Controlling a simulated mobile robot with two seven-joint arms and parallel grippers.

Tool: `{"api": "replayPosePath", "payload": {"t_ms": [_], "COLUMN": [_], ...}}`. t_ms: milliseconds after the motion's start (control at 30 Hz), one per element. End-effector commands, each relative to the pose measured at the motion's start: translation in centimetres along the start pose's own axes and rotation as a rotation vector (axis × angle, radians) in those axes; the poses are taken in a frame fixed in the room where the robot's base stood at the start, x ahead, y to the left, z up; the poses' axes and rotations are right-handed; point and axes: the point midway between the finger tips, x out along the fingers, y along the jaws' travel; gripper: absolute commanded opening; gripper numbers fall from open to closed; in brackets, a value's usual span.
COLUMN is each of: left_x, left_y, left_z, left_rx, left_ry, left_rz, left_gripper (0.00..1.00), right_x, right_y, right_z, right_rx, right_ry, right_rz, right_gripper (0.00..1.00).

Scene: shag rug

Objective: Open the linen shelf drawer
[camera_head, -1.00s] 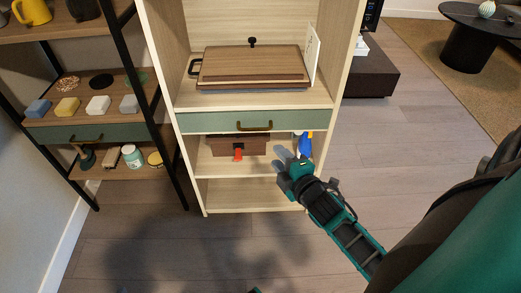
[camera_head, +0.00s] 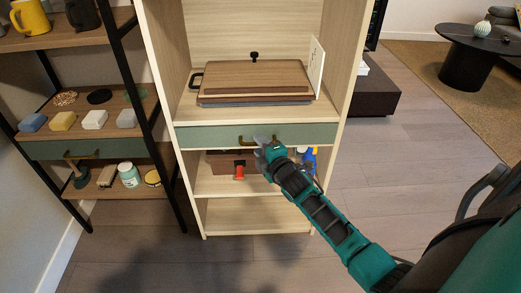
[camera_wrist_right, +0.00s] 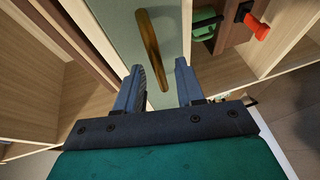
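A green drawer front (camera_head: 215,136) spans the pale wood shelf and looks shut, flush with the frame. Its bronze bar handle (camera_head: 245,139) is partly hidden by my right gripper (camera_head: 265,151), which is at the handle's right part. In the right wrist view, the handle (camera_wrist_right: 149,45) runs lengthwise between the two open fingers of my right gripper (camera_wrist_right: 160,78), against the green drawer front (camera_wrist_right: 115,20). The fingers stand apart on either side of the handle's near end, and I see no clear contact. My left gripper is not in view.
A dark-framed shelf at left has another green drawer (camera_head: 60,149) with a handle, below several soap bars. Wooden boards (camera_head: 255,80) lie above the middle drawer. A brown box (camera_head: 222,163) is below it. Floor (camera_head: 400,160) at right is clear.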

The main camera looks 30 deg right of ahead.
Motion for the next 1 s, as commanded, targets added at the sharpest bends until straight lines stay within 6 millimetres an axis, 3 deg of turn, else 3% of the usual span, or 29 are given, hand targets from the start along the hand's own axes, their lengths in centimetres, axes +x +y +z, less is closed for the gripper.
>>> {"api": "replayPosePath", "payload": {"t_ms": [367, 767, 1000], "left_x": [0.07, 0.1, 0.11], "left_y": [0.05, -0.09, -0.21], "left_z": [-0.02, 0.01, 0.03], "left_rx": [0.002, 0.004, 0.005], "left_ry": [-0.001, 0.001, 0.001], "left_rz": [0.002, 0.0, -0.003], "left_gripper": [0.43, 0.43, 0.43], "right_x": [0.53, 0.51, 0.51], "right_y": [0.05, 0.04, 0.04], "right_z": [0.03, 0.02, 0.02], "right_rx": [0.0, 0.0, 0.0], "right_ry": [0.0, 0.0, 0.0], "right_rz": [0.0, 0.0, 0.0], "right_gripper": [0.38, 0.0, 0.0]}}
